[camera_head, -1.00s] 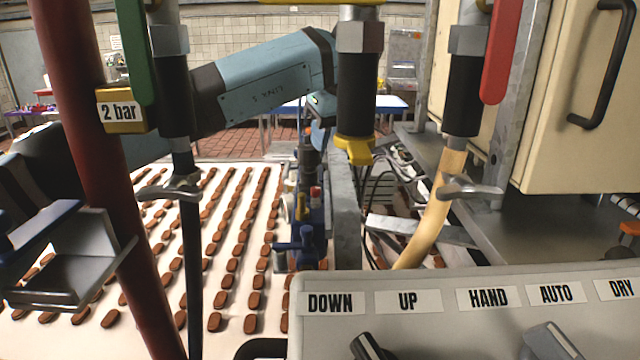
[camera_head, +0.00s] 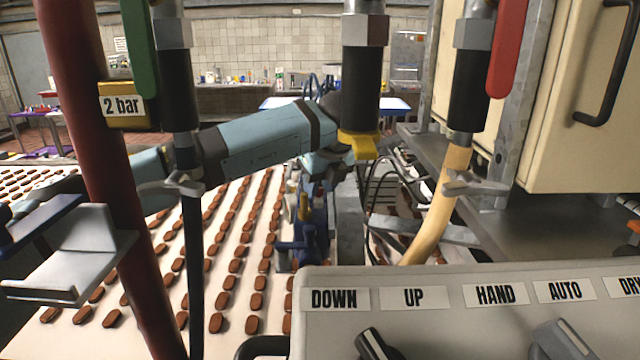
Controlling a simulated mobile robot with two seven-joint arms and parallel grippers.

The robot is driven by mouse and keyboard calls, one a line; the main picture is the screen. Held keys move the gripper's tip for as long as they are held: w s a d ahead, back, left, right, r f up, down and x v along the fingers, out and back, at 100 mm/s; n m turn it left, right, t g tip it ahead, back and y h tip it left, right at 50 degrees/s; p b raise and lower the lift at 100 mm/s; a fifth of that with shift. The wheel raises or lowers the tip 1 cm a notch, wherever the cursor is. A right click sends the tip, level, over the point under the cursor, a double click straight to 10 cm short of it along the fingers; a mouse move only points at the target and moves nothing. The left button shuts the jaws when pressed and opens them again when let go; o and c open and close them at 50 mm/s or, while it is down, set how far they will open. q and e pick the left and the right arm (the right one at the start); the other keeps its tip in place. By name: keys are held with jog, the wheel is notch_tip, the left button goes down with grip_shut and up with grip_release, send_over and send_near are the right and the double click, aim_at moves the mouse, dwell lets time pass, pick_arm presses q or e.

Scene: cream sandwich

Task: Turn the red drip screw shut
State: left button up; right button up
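My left arm comes in from the left across the conveyor. Its wrist bends down behind the black hose fitting, and my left gripper (camera_head: 314,182) is small and dark above the blue dispensing unit (camera_head: 318,225). The fingers blend into the unit, so I cannot tell whether they are open or touching anything. The red drip screw cannot be made out now; the gripper covers the place on the unit where a small red part showed before. A brass-coloured part (camera_head: 304,207) stands on the unit just below the gripper. My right gripper is not in view.
A control panel (camera_head: 450,318) fills the lower right. A dark red pipe (camera_head: 100,180), a yellow-collared hose fitting (camera_head: 360,95) and a tan hose (camera_head: 435,215) stand in front. Rows of brown biscuits lie on the white conveyor (camera_head: 205,250). A grey post (camera_head: 349,215) stands right of the unit.

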pick_arm(q)
grip_shut()
